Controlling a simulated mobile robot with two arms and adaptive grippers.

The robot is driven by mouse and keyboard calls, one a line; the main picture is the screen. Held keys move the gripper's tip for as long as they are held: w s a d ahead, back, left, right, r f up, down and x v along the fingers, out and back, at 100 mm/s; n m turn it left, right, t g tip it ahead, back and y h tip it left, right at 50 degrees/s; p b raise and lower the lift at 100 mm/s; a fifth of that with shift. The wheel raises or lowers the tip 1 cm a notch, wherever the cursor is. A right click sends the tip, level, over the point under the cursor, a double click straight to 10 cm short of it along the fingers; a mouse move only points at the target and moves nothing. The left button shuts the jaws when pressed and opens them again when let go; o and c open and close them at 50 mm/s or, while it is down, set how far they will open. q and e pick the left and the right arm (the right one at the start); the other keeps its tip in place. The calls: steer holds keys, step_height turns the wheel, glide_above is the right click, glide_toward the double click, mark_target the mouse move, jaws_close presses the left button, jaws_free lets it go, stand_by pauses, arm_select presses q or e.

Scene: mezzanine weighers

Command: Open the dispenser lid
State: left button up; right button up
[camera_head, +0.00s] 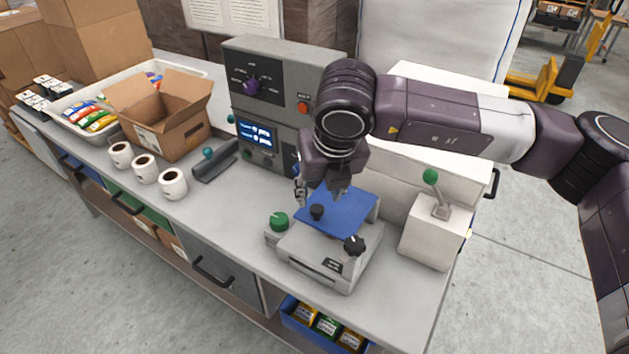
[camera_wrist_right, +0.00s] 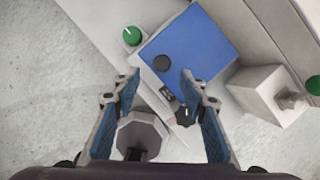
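The dispenser is a grey box (camera_head: 318,263) on the bench, topped by a flat blue lid (camera_head: 352,207) that lies closed. A small black knob (camera_head: 317,211) stands on the lid. In the wrist view the blue lid (camera_wrist_right: 200,50) and its knob (camera_wrist_right: 162,62) show just past the fingertips. My right gripper (camera_head: 320,190) hangs above the lid near the knob. In the wrist view its fingers (camera_wrist_right: 159,75) are spread apart with nothing between them; the knob lies roughly in line with the gap. Contact cannot be seen. My left gripper is out of view.
A green knob (camera_head: 279,221) and a black lobed knob (camera_head: 354,245) flank the lid. A white lever box (camera_head: 432,235) stands to the right. A control panel (camera_head: 262,105) rises behind. White rolls (camera_head: 172,184) and an open carton (camera_head: 172,125) stand left. Bench front-left is clear.

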mark_target(317, 208)
steer(key=shift+p+x, duration=0.85)
steer(key=p+x, duration=0.1)
steer(key=x, duration=0.1)
steer(key=shift+d+f, duration=0.15)
steer(key=shift+f, duration=0.25)
steer(key=shift+w+x, duration=0.25)
steer(key=shift+x, duration=0.85)
steer(key=c, duration=0.8)
jaws_close()
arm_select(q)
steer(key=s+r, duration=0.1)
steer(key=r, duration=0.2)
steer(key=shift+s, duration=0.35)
